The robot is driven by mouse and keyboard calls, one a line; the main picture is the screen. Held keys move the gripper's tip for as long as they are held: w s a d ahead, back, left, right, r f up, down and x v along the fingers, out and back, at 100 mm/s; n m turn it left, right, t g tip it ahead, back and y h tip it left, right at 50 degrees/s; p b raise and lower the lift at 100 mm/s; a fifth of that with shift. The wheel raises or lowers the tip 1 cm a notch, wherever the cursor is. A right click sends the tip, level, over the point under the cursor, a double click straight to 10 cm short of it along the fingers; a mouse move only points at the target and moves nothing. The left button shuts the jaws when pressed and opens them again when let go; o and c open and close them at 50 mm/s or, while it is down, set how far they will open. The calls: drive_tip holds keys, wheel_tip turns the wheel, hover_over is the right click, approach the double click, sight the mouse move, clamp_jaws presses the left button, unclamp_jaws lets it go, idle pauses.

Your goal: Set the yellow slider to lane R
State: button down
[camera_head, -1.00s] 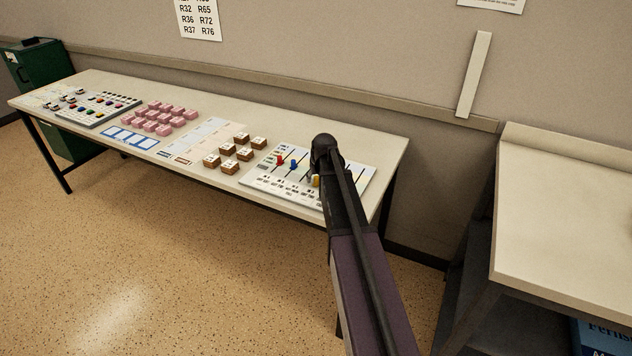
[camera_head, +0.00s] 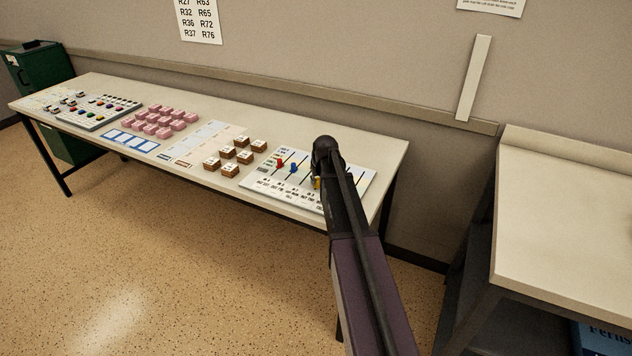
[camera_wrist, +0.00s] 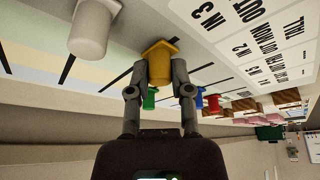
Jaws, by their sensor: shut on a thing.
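The yellow slider (camera_head: 317,184) sits on the white slider board (camera_head: 262,181) at the right end of the long table. In the wrist view the yellow slider (camera_wrist: 160,47) is between my two fingertips, and my gripper (camera_wrist: 159,68) is shut on it. The slider stands over a dark slot, with pale colour bands crossing the board. In the head view my arm hides much of the board's right part, and my gripper (camera_head: 316,178) is only partly seen. I cannot read the lane letters.
A red slider (camera_head: 280,164) and a blue slider (camera_head: 293,168) stand left of the yellow one. A green slider (camera_wrist: 150,98) and a grey-white slider (camera_wrist: 92,28) show in the wrist view. Brown-sided blocks (camera_head: 243,156) and pink blocks (camera_head: 163,120) lie further left.

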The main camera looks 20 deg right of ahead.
drive_tip(key=w+d, duration=0.3)
drive_tip(key=d, duration=0.1)
drive_tip(key=w+d, duration=0.6)
drive_tip(key=d, duration=0.1)
drive_tip(key=shift+d, duration=0.35)
drive_tip(key=shift+w, duration=0.1)
drive_tip(key=c, duration=0.5)
unclamp_jaws()
drive_tip(key=shift+c, duration=0.2)
